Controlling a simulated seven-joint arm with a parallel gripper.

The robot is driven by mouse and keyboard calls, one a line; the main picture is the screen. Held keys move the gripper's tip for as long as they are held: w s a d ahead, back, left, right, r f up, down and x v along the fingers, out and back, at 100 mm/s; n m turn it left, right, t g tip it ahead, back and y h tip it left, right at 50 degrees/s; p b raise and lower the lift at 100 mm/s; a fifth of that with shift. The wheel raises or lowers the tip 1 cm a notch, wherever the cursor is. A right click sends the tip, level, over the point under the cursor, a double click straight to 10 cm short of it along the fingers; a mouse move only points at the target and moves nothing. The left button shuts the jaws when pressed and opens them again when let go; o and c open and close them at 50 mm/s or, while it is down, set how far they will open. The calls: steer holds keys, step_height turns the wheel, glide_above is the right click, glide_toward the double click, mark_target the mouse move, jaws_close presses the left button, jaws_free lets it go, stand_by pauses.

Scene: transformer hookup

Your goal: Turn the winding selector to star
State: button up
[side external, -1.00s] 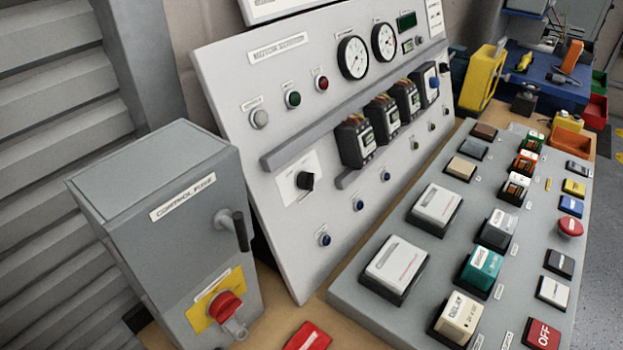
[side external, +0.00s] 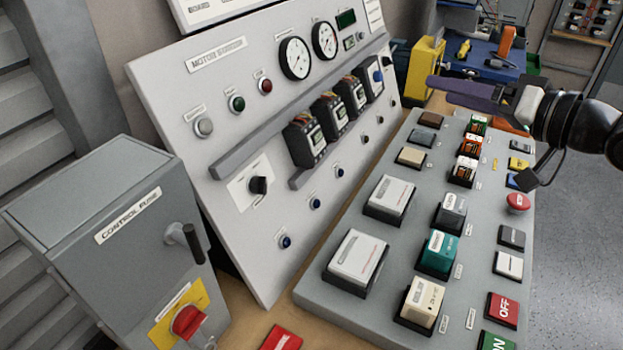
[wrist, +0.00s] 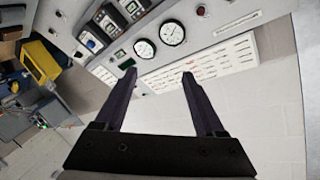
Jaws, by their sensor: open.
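A black rotary knob (side external: 259,186) sits on a white square plate (side external: 240,193) at the lower left of the sloped motor panel (side external: 225,95). It looks like the winding selector, but its markings are too small to read. My gripper (side external: 434,84) is at the right in the side view, above the far part of the grey button console and well away from the knob. In the wrist view my gripper (wrist: 158,75) is open and empty, with the panel's gauges beyond its fingers. The knob is not visible in the wrist view.
A grey control fuse box (side external: 105,235) with a side lever and a red rotary handle (side external: 188,321) stands left of the panel. Ledges (side external: 255,138) and relay modules (side external: 305,138) project from the panel. The console (side external: 320,285) with raised blocks lies in front.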

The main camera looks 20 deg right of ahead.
steer(key=w+a+f+n+g+y, duration=0.1)
steer(key=a+f, duration=0.2)
steer(key=a, duration=0.2)
steer(key=a+f+g+y, duration=0.1)
steer(key=a+f+y, duration=0.15)
steer(key=a, duration=0.25)
steer(key=n+g, duration=0.2)
glide_toward(266, 182)
steer(key=x, duration=0.9)
steer(key=shift+w+a+f, duration=0.1)
steer(key=shift+w+f, duration=0.05)
jaws_close()
